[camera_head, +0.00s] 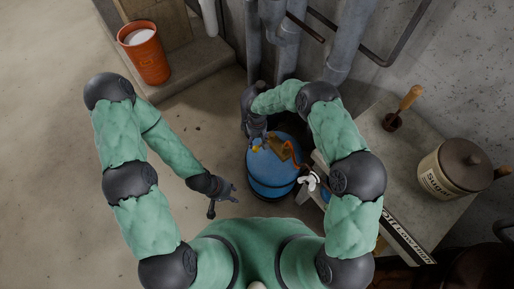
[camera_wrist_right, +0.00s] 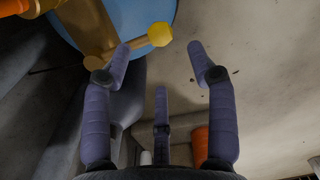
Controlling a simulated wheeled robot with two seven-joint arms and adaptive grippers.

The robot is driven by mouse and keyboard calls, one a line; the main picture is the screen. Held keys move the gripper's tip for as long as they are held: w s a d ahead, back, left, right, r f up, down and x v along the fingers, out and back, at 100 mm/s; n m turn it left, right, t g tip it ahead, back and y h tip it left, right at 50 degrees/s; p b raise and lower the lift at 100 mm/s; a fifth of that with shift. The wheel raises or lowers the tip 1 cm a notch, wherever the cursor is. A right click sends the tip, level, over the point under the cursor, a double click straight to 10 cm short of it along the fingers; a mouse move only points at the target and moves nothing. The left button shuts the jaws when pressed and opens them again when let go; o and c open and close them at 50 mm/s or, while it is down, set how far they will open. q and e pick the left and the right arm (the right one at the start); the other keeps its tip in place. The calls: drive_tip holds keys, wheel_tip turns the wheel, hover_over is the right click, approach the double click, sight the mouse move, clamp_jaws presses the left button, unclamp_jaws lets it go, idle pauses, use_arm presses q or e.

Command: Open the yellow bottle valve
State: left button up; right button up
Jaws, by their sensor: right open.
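A blue bottle (camera_head: 272,180) stands on the floor near the middle of the head view, with a brass valve fitting on top. The yellow valve knob (camera_head: 256,142) sits at the fitting's end. In the right wrist view, the yellow knob (camera_wrist_right: 160,34) ends a brass stem (camera_wrist_right: 120,46) above the blue bottle top (camera_wrist_right: 150,10). My right gripper (camera_wrist_right: 161,58) is open, its fingers spread on either side just below the knob, holding nothing. My left gripper (camera_head: 224,199) is low, left of the bottle, with fingers spread and empty.
A counter at right holds a wooden-handled tool (camera_head: 402,105) and a sugar canister (camera_head: 457,168). Grey pipes (camera_head: 290,45) run up the wall behind the bottle. An orange bucket (camera_head: 146,55) stands at upper left. The floor at left is clear.

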sight(256, 148)
wheel_tip(256, 148, down, 8)
drive_tip(key=shift+s+a+f+b, duration=0.1)
drive_tip(key=shift+b, duration=1.1)
clamp_jaws()
